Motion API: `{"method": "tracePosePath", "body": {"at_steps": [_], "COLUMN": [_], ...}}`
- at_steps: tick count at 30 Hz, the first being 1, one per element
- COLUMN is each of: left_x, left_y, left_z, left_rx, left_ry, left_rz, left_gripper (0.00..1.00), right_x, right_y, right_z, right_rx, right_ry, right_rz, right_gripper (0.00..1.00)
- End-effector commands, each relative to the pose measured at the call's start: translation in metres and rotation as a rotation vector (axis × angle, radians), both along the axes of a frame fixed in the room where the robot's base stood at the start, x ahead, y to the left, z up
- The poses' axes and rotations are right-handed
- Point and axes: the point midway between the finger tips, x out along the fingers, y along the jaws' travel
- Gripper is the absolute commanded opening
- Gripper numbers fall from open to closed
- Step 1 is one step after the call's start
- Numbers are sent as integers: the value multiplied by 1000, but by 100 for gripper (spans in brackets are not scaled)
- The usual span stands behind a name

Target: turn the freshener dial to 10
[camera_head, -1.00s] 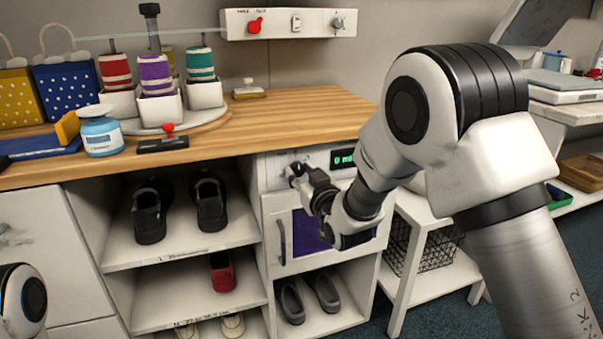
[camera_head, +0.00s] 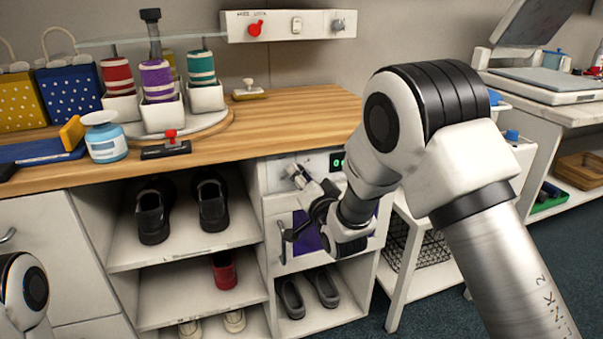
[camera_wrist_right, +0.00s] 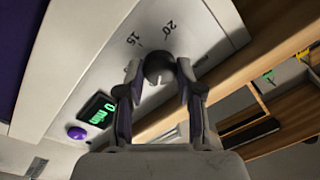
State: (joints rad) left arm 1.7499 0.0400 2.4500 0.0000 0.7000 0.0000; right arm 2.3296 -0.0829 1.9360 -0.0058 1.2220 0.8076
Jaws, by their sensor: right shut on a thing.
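The freshener dial (camera_wrist_right: 158,75) is a small dark round knob with a light pointer mark, on the white panel of the freshener cabinet (camera_wrist_right: 90,62). The numbers 15 and 20 show beside it in the right wrist view; a 10 is not visible. My right gripper (camera_wrist_right: 158,68) is shut on the dial, one finger on each side. In the head view the right gripper (camera_head: 298,178) is at the cabinet's upper front, and the dial cannot be made out. A green display (camera_wrist_right: 97,114) reads "0 min". My left gripper is out of view.
A purple button (camera_wrist_right: 77,132) is beside the display. The cabinet's purple-windowed door (camera_head: 308,232) is below my right gripper. Open shelves with shoes (camera_head: 212,205) are to the left.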

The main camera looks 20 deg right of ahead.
Motion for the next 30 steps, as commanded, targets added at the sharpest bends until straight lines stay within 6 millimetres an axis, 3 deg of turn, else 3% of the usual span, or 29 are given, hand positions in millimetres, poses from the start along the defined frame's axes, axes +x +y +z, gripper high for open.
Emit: {"method": "tracePosePath", "body": {"at_steps": [30], "left_x": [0], "left_y": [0], "left_z": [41], "left_rx": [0], "left_ry": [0], "left_rz": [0], "left_gripper": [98], "right_x": [0], "right_y": [1], "right_z": [1], "right_rx": [944], "right_ry": [30], "right_rz": [-1], "right_gripper": [1]}}
